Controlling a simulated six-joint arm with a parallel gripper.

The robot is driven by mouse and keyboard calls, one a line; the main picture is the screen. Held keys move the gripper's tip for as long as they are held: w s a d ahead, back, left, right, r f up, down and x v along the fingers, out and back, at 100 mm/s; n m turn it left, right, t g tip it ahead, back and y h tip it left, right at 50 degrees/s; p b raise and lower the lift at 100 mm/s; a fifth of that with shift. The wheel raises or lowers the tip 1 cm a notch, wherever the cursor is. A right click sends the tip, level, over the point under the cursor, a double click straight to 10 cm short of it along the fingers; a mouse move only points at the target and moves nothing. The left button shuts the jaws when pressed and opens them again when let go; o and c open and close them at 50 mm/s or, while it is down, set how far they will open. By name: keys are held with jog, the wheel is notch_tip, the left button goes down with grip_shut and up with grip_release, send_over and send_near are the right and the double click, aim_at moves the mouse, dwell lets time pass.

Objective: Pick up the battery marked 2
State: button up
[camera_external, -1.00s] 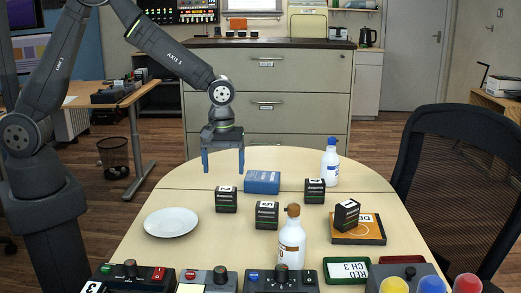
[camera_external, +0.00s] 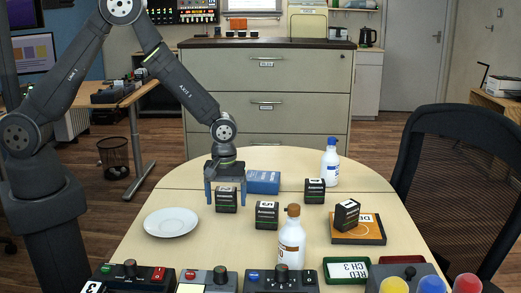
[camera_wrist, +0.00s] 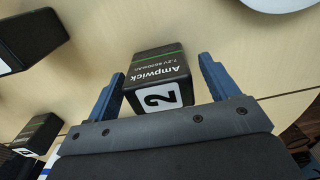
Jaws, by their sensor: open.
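The battery marked 2 (camera_wrist: 158,82) is a black block with a white label; in the wrist view it sits between the two blue fingers of my gripper (camera_wrist: 160,85). The same battery (camera_external: 226,201) stands on the table in the external view, with my gripper (camera_external: 225,196) lowered around it, one finger on each side. The fingers are open, and gaps show between them and the battery in the wrist view. Two similar black batteries stand nearby, one at the middle (camera_external: 267,216) and one farther back (camera_external: 314,191).
A white plate (camera_external: 171,222) lies to the left. A blue box (camera_external: 262,182) is just behind right of my gripper. A brown-capped bottle (camera_external: 291,245), a blue-capped bottle (camera_external: 330,163) and a wooden tray (camera_external: 368,232) bearing another battery (camera_external: 346,214) stand rightward. Control boxes (camera_external: 207,281) line the front.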

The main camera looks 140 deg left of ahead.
jog(key=shift+c, duration=0.4)
jog(key=c, duration=1.2)
jog(key=shift+r, duration=0.15)
